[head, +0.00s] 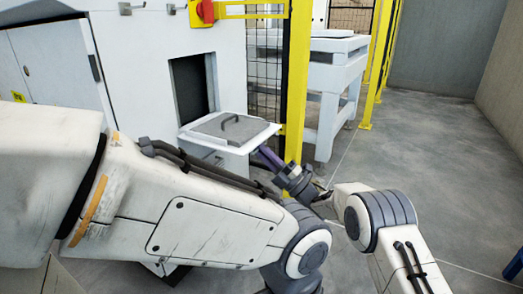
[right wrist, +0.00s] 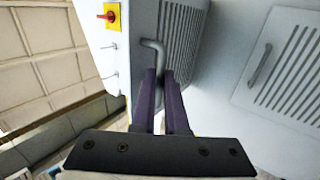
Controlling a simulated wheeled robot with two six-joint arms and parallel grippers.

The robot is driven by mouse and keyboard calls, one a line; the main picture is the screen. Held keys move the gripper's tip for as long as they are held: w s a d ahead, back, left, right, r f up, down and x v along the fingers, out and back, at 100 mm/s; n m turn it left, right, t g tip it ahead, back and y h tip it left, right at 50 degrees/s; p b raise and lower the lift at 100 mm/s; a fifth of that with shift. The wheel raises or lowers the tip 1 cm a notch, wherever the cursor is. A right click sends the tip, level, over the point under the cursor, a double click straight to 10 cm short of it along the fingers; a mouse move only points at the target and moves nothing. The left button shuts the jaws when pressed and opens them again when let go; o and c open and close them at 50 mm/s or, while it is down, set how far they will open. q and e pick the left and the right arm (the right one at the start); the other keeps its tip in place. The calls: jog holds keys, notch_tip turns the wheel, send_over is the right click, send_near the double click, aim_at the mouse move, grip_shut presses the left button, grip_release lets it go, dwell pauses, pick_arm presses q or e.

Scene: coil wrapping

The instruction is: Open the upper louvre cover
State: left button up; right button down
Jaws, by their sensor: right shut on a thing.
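In the right wrist view, a grey bent handle (right wrist: 154,46) stands on a pale cover with louvre slits (right wrist: 184,38). The purple fingers of my right gripper (right wrist: 160,80) are shut on this handle near their tips. A second louvred cover (right wrist: 287,75) with its own grey handle (right wrist: 261,64) is to the right. My left gripper is out of view.
A white cabinet (head: 145,50) with a dark opening (head: 188,85) stands at the left. A yellow post (head: 296,80) rises close behind my right gripper. Grey floor (head: 420,130) is clear at the right.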

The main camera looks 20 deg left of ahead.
jog(key=shift+s+a+g, duration=0.25)
jog(key=shift+g, duration=0.05)
jog(key=c, duration=1)
grip_release()
jog(key=shift+r, duration=0.1)
jog(key=shift+o, duration=0.2)
jog(key=shift+w+d, duration=0.1)
jog(key=shift+w, duration=0.05)
jog(key=shift+d, duration=0.1)
jog(key=p+v, duration=0.5)
jog(key=v, duration=0.5)
jog(key=shift+f, duration=0.25)
